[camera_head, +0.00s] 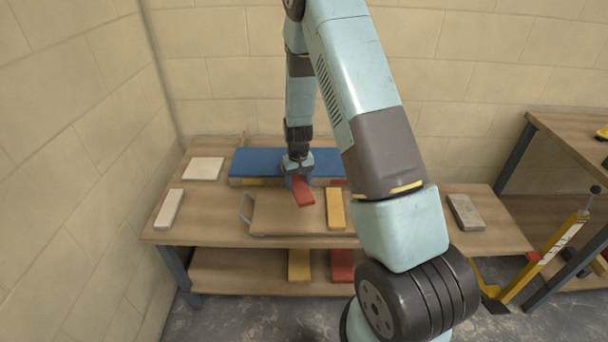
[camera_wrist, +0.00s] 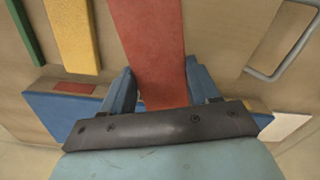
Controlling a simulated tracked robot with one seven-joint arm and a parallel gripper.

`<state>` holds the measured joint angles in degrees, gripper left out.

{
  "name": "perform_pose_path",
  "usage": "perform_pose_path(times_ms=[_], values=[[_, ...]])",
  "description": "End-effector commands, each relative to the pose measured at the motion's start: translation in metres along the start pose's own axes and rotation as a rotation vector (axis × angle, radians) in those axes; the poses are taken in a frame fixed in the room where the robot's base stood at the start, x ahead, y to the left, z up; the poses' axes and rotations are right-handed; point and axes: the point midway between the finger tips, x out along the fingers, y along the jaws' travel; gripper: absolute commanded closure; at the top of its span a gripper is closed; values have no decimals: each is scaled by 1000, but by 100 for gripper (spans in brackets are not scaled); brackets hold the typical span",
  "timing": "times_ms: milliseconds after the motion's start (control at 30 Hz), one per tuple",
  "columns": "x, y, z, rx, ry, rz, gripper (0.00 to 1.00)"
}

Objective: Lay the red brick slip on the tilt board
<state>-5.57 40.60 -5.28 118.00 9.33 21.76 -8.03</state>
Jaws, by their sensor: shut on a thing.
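The red brick slip (camera_head: 303,192) is held by one end in my gripper (camera_head: 298,178), which is shut on it. In the wrist view, the red slip (camera_wrist: 150,45) runs out from between the two blue fingers (camera_wrist: 160,82) over the wooden surface. A blue board (camera_head: 255,162) with a wooden front edge lies at the back of the bench, just behind my gripper; it looks sloped. A flat wooden board (camera_head: 275,218) with a metal handle is in front, under the slip's free end. I cannot tell for sure which is the tilt board. The slip appears clear of both.
A yellow slip (camera_head: 335,209) lies right of the red one. Pale slips (camera_head: 203,168) (camera_head: 169,208) lie on the left, and a grey one (camera_head: 465,212) on the right. Yellow (camera_head: 299,265) and red (camera_head: 342,265) pieces sit on the lower shelf. Walls stand behind and left.

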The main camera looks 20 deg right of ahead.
Motion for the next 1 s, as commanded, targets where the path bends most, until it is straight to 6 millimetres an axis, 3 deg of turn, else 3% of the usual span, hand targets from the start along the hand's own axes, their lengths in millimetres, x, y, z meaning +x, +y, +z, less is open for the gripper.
perform_pose_path(times_ms=[333, 600, 733, 1000], values=[[-4, 11, 3, 34, 1, 0, 87], [-38, 11, 33, 200, 2, 0, 87], [-46, 11, 43, 251, 1, 0, 87], [-30, 11, 46, 264, -3, 1, 87]])
